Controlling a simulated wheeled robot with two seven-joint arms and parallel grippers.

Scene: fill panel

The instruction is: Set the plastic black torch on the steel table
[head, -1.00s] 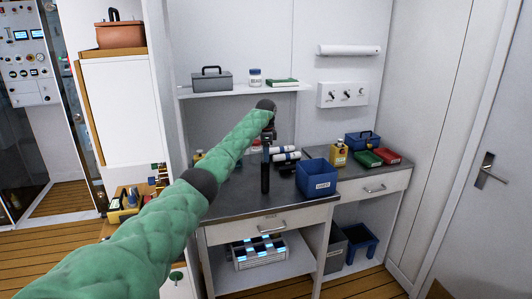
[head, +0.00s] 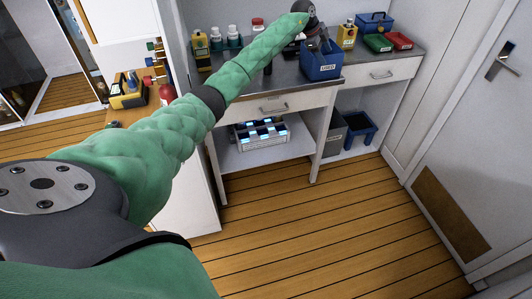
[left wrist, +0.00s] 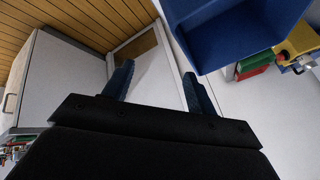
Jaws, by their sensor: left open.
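The black torch (head: 268,67) appears to stand upright on the steel table (head: 240,90); my green left arm hides its upper part. My left gripper (head: 318,42) is to the right of the torch, above or just behind the blue bin; I cannot tell which. In the left wrist view the left gripper (left wrist: 158,82) is open, with nothing between its fingers. The torch does not show in that view. My right gripper is not in view.
The labelled blue bin (head: 321,65) stands near the table's front edge and also shows in the left wrist view (left wrist: 235,35). A yellow bottle (head: 347,35), a green case (head: 377,43) and a red case (head: 399,40) are to its right. Bottles stand behind my arm.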

